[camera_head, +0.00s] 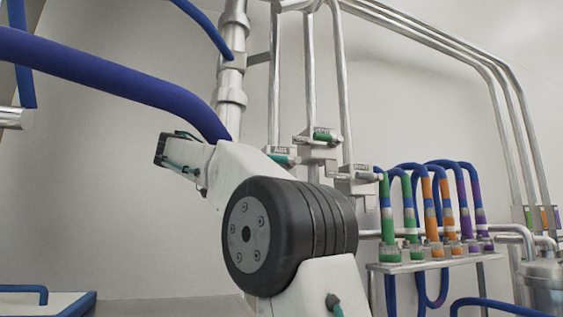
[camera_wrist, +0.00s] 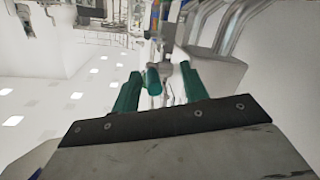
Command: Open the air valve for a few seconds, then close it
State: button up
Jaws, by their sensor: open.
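Three small valve blocks sit on vertical pipes in the head view. The left one, whose small label appears to read AIR (camera_head: 279,149), has a short green handle (camera_head: 287,159) lying roughly level, partly behind my arm. In the wrist view, my gripper (camera_wrist: 160,88) is open, with one green finger on each side. A teal-green rounded handle (camera_wrist: 153,78) shows between the fingers, nearer the left one, with a visible gap to the right one. I cannot tell whether the left finger touches it. My fingers are not clearly visible in the head view.
A middle valve block with a green handle (camera_head: 323,135) and a right valve block (camera_head: 357,173) stand close by. Several colour-banded hoses (camera_head: 432,210) rise from a metal rack (camera_head: 420,266) at right. A thick blue hose (camera_head: 110,80) crosses at upper left.

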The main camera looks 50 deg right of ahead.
aim_at(282, 160)
jog(key=s+d+r+m+g, duration=0.1)
jog(key=d, duration=0.1)
jog(key=s+d+r+m+g, duration=0.1)
jog(key=d, duration=0.1)
jog(key=s+d+r+m, duration=0.1)
jog(key=s+d, duration=0.1)
jog(key=d, duration=0.1)
jog(key=shift+r+m+g, duration=0.15)
jog(key=shift+m+g, duration=0.15)
jog(key=shift+g, duration=0.1)
jog(key=shift+w, duration=0.1)
grip_shut()
